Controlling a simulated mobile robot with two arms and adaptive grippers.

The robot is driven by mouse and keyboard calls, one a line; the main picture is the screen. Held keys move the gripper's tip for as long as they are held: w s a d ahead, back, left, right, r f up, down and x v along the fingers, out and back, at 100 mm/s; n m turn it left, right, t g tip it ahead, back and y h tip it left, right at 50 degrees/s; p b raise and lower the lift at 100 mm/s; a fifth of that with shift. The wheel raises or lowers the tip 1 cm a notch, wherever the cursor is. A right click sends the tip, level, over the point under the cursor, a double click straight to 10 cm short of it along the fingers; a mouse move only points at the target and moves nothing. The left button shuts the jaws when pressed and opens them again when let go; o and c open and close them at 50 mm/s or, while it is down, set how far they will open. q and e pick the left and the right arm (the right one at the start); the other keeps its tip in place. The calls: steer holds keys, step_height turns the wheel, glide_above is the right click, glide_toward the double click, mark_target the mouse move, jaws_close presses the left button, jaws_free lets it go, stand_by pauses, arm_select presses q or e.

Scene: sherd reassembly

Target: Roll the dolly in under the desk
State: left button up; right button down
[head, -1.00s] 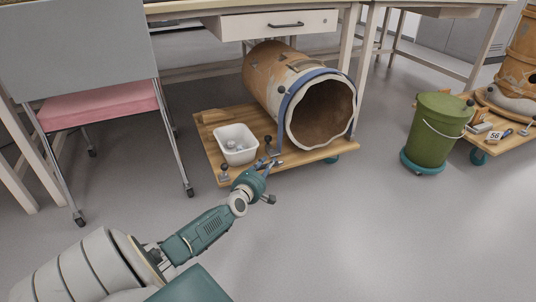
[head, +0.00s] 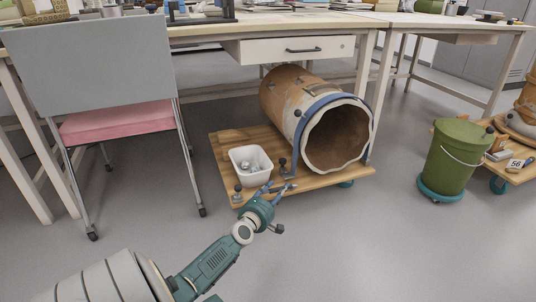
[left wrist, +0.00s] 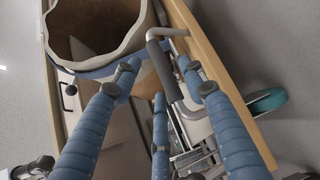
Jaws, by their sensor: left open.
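The dolly (head: 250,137) is a wooden board on teal wheels. It sits at the desk's (head: 200,34) front, its back part below the drawer and its front sticking out. It carries a large clay vessel (head: 281,92) lying on its side, mouth toward me, with a blue band, and a white bin (head: 239,168). My left gripper (head: 281,188) is open at the dolly's front edge. In the left wrist view, its blue fingers (left wrist: 165,85) spread around a grey bent handle (left wrist: 166,62); I cannot tell whether they touch it. My right gripper is not in view.
A chair with a pink seat (head: 115,122) stands left of the dolly. A green bucket (head: 455,155) on a teal wheeled base stands at right, near another wooden dolly (head: 520,172). Desk legs flank the dolly. The floor in front is clear.

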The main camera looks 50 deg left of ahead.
arm_select(q)
steer(key=v, duration=0.8)
steer(key=shift+s, duration=0.25)
